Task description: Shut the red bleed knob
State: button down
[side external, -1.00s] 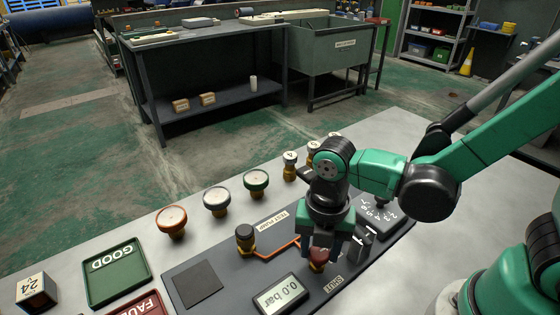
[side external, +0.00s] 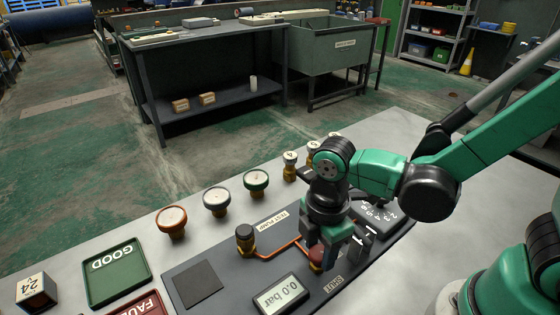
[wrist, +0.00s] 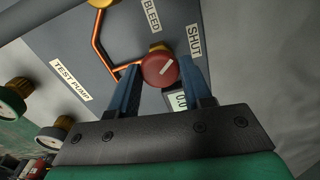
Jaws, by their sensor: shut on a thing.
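The red bleed knob (side external: 316,258) sits on a brass base on the dark test pump panel (side external: 228,262). My gripper (side external: 322,256) points down over the knob with its blue fingers at its sides, partly hiding it. In the wrist view the round red knob (wrist: 157,70) lies between the two fingers of my gripper (wrist: 160,74), which is shut on it. A white line on the knob points up and right. The "SHUT" label (wrist: 194,42) is to its right and the "BLEED" label (wrist: 152,15) is above it.
The gauge display (side external: 280,295) reads 0.0 bar, in front of the knob. A black knob (side external: 245,236) stands left along the orange line. Several round gauges, including a red-rimmed one (side external: 172,220), and a green GOOD tray (side external: 117,271) stand further left.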

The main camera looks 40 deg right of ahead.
aim_at(320, 252)
jog(key=m, duration=0.3)
jog(key=shift+m, duration=2.2)
jog(key=shift+c, duration=1.8)
grip_release()
jog(key=shift+r, duration=2.8)
